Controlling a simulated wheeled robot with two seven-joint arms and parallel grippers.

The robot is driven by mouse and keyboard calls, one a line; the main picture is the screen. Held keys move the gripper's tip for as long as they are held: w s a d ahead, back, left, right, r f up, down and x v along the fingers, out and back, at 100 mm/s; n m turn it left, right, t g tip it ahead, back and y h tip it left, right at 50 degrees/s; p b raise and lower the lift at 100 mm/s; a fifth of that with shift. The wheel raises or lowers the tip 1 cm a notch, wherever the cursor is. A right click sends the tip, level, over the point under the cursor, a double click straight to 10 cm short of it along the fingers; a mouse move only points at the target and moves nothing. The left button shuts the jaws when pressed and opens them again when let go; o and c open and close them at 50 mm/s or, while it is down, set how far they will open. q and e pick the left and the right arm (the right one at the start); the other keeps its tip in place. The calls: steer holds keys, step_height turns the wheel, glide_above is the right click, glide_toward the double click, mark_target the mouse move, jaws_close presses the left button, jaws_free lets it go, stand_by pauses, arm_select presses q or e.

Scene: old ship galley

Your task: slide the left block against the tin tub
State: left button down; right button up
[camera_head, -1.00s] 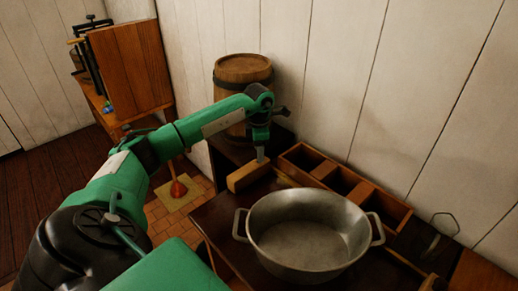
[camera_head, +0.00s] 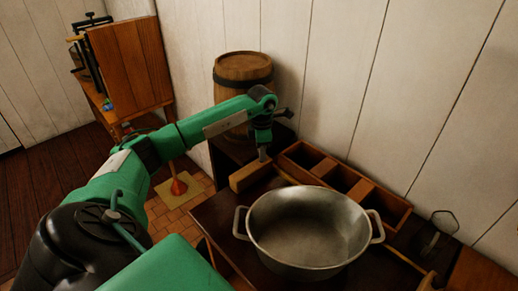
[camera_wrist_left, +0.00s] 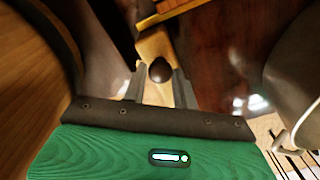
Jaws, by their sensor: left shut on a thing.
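The left block (camera_head: 249,176) is a light wooden bar on the dark table, behind and left of the tin tub (camera_head: 308,250). The tub is a wide grey metal basin with two side handles. A gap of dark tabletop shows between block and tub. My left gripper (camera_head: 263,157) points down at the block's right part and is shut on it. In the left wrist view, pale wood of the block (camera_wrist_left: 153,45) with a dark round knob shows between the fingers (camera_wrist_left: 158,85). The tub's grey wall (camera_wrist_left: 298,75) is at the right there. My right gripper is not in view.
A wooden compartment box (camera_head: 385,204) lies along the wall behind the tub. A barrel (camera_head: 242,70) stands behind the block. A wire-handled object (camera_head: 435,237) is at the right. Bare dark tabletop (camera_head: 222,215) lies left of the tub.

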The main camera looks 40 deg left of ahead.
arm_select(q)
steer(key=s+d+b, duration=0.1)
steer(key=d, duration=1.4)
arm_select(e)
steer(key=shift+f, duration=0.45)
arm_select(q)
steer(key=shift+s+r, duration=0.1)
steer(key=c, duration=1.1)
jaws_free()
step_height(320, 180, up, 14)
steer(key=b, duration=0.2)
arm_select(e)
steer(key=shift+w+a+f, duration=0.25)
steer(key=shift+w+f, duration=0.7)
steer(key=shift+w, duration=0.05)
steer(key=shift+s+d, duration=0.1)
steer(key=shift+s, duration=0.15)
